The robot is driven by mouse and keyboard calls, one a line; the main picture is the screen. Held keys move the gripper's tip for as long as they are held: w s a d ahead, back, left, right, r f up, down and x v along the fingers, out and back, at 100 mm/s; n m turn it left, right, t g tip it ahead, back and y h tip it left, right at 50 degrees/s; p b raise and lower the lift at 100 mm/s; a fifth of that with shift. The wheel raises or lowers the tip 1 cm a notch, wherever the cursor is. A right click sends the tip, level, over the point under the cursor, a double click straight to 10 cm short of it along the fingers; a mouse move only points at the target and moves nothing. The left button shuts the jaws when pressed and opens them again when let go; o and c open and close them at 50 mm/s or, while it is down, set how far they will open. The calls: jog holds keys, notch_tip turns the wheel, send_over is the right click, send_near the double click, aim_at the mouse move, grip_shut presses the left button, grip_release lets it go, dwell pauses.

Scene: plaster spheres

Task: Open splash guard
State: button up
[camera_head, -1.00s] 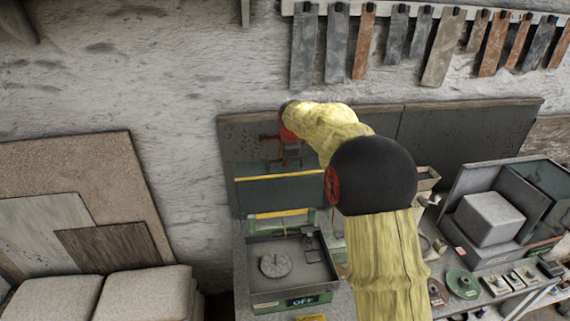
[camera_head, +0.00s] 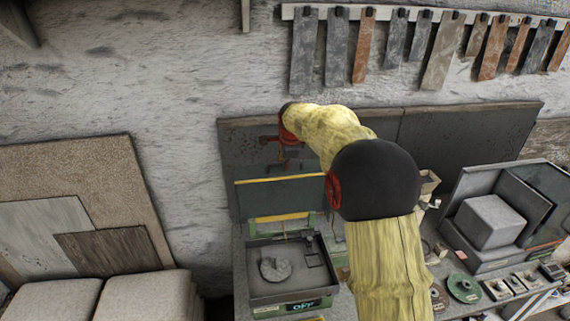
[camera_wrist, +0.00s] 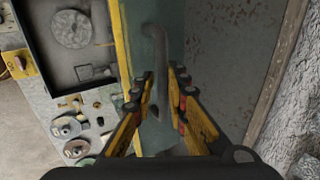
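The splash guard (camera_head: 285,192) is a dark teal panel with a yellow edge. It stands upright behind a grey tray machine (camera_head: 250,285) with a round disc inside and a lit display reading OFF. In the wrist view the guard (camera_wrist: 150,25) is close, with a grey bent bar, seemingly its handle (camera_wrist: 160,65), on its face. My gripper (camera_head: 286,158) is just above the guard's top edge in the head view. In the wrist view my gripper (camera_wrist: 161,78) is open, its fingers on either side of the bar with gaps visible. Whether they touch the guard is unclear.
A dark backboard (camera_head: 450,145) stands behind the bench, against a rough plaster wall. At right is an open machine with a grey block (camera_head: 488,218). Discs and small parts lie on the bench in front. Boards (camera_head: 80,200) lean at left.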

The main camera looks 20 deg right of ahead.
jog(key=v, duration=1.1)
jog(key=shift+r, duration=0.25)
jog(key=shift+s, duration=0.1)
